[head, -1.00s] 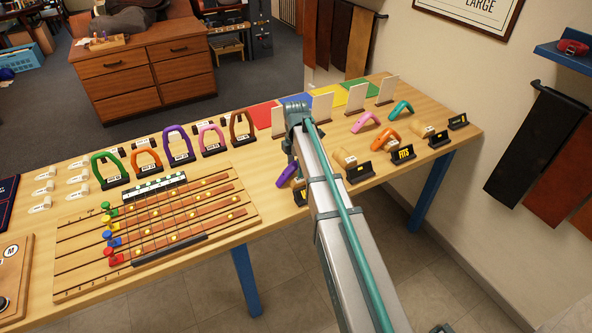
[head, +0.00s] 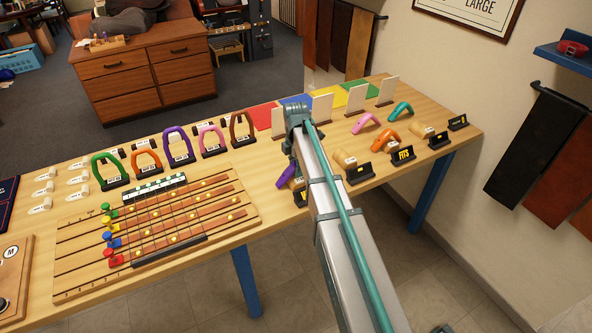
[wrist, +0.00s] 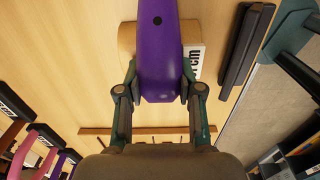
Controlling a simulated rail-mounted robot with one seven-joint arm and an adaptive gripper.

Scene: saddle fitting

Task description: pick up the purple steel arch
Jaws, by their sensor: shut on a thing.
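A purple arch (head: 286,175) is at my gripper, left of my arm in the head view. In the wrist view this purple arch (wrist: 161,50) runs between the fingers, with a dark round hole near the top edge. My gripper (wrist: 160,88) is shut on it, one finger on each side. A pale wooden block (wrist: 127,40) with a white "cm" label lies behind the arch; the gap between them is hard to judge. My arm hides part of this spot in the head view. Another purple arch (head: 179,146) stands upright in the row of arches to the left.
Pink (head: 366,122), orange (head: 381,137) and teal (head: 401,110) arches sit on blocks to the right, with black signs (head: 403,154) in front. Upright white cards (head: 322,107) stand behind. A slotted board (head: 75,232) with coloured pegs lies at left.

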